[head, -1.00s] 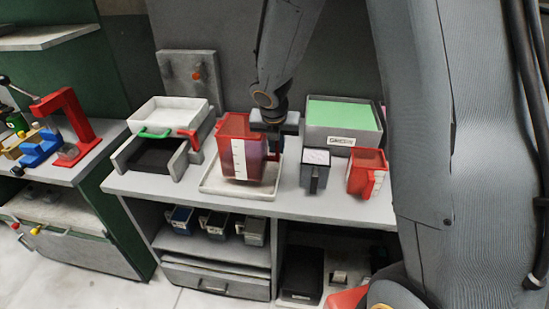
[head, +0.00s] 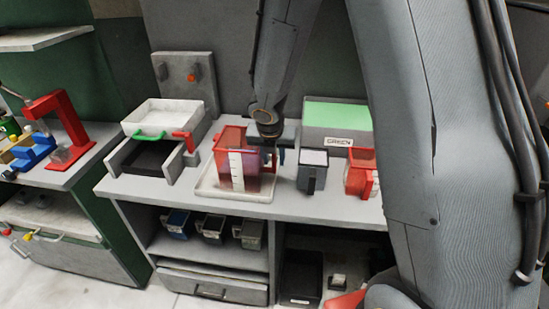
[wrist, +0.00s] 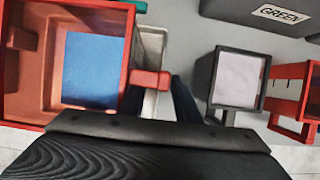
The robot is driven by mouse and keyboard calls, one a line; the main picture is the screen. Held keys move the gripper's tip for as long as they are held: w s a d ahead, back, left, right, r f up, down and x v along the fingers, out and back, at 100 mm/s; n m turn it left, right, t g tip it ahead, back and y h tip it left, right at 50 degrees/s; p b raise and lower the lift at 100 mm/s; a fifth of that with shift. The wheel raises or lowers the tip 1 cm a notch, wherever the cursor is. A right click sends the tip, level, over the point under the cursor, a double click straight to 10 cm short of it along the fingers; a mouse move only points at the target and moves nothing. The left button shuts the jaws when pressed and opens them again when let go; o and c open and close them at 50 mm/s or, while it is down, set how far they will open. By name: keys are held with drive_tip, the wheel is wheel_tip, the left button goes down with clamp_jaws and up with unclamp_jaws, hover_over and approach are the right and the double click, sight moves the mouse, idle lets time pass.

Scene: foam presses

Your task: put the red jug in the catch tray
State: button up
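The red jug (head: 230,165), a see-through red box with a white scale strip, stands upright in the white catch tray (head: 207,186) on the bench. Its open top shows at left in the wrist view (wrist: 30,108), with a blue patch inside. My gripper (head: 274,157) is at the jug's right side, by the handle. In the wrist view its dark fingers (wrist: 158,105) are apart with a gap between them, and the red handle (wrist: 150,80) shows just beyond.
A dark grey jug (head: 312,172) and another red jug (head: 360,172) stand close on the right. Behind them is a grey bin marked GREEN (head: 338,115). A press with a white tray (head: 165,115) is at left. Several small jugs (head: 212,228) sit on the shelf below.

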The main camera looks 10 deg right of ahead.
drive_tip(key=shift+r, duration=0.1)
drive_tip(key=p+v, duration=0.2)
drive_tip(key=v, duration=0.9)
drive_tip(key=s+d+m+g+y, duration=0.1)
drive_tip(key=s+d+m, duration=0.1)
drive_tip(key=s+m, duration=0.6)
drive_tip(key=s+d+m, duration=0.2)
drive_tip(key=s+m, duration=0.6)
drive_tip(key=m, duration=1.5)
drive_tip(key=shift+s+d+m+g+y, duration=0.2)
drive_tip(key=shift+s+m+g+y, duration=0.1)
drive_tip(key=shift+g+y, duration=0.1)
drive_tip(key=shift+w+f, duration=0.1)
drive_tip(key=shift+f, duration=0.1)
wheel_tip(320, 180, down, 8)
drive_tip(key=g+b, duration=0.1)
drive_tip(key=b, duration=0.6)
drive_tip(key=shift+r, duration=0.2)
